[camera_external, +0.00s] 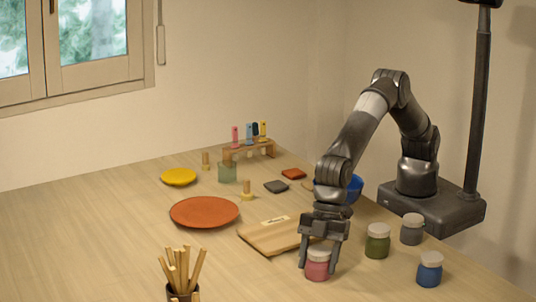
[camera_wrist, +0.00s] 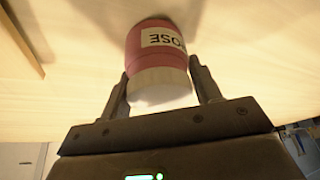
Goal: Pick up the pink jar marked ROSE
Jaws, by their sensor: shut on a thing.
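The pink jar (camera_external: 317,270) with a pale lid is at the front right of the table in the external view. In the wrist view the pink jar (camera_wrist: 158,47) shows a white label with the letters "OSE", upside down. My gripper (camera_external: 318,264) comes down over the jar from above, one finger on each side. In the wrist view my gripper (camera_wrist: 160,85) is shut on the jar around its pale lid. I cannot tell whether the jar's bottom touches the table.
A green jar (camera_external: 377,246), a grey jar (camera_external: 411,234) and a blue jar (camera_external: 429,275) stand to the right. A wooden board (camera_external: 270,238) lies close behind on the left. A pot of sticks (camera_external: 180,289) stands at the front. The table's left side is clear.

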